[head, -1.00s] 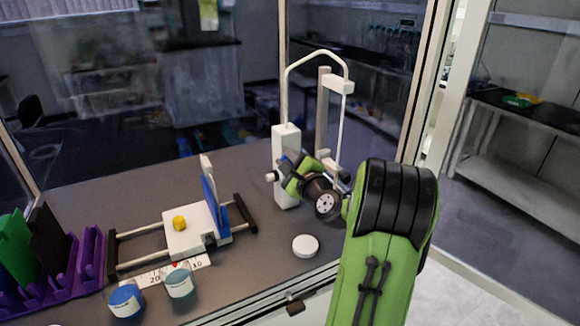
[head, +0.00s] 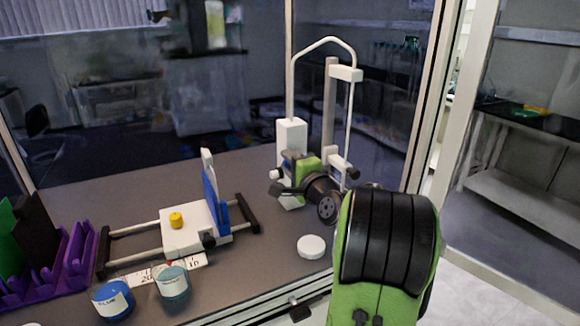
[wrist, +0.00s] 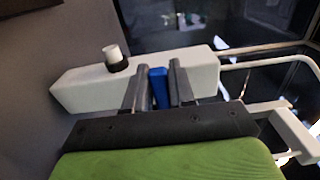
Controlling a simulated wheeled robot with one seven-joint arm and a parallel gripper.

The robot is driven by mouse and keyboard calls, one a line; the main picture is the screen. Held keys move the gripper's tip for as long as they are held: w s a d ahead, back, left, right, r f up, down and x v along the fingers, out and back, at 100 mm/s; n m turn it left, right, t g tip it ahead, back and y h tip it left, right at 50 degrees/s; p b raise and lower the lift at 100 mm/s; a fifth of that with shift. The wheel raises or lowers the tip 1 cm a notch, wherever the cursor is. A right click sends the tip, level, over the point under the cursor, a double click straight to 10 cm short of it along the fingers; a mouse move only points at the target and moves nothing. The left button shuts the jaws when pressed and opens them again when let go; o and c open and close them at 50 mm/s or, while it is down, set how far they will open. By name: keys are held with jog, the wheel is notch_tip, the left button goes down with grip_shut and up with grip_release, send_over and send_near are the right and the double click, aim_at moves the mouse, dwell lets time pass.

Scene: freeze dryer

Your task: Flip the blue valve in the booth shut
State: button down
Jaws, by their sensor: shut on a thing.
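The blue valve (wrist: 158,88) is a small upright blue lever in the wrist view, on the side of a white post block. My gripper (wrist: 158,82) has its two grey fingers on either side of the lever and is shut on it. In the head view the white post (head: 291,137) stands at the back right of the booth. My gripper (head: 281,178) is against its lower part there and hides most of the valve. A white knob with a black collar (wrist: 114,57) sticks out of the block beside the fingers.
A thin white looped tube (head: 322,41) rises from the post beside a second white upright (head: 329,105). A white round cap (head: 311,246) lies in front. Left are a sliding rig (head: 185,238), blue jar (head: 113,300), teal jar (head: 172,283) and purple rack (head: 68,264).

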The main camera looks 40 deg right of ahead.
jog(key=shift+f, duration=0.15)
jog(key=c, duration=1)
grip_release()
jog(key=shift+c, duration=0.2)
jog(key=b+v, duration=0.2)
jog(key=v, duration=1.3)
jog(key=shift+s+b, duration=0.3)
jog(key=shift+s, duration=0.05)
jog(key=shift+a, duration=0.1)
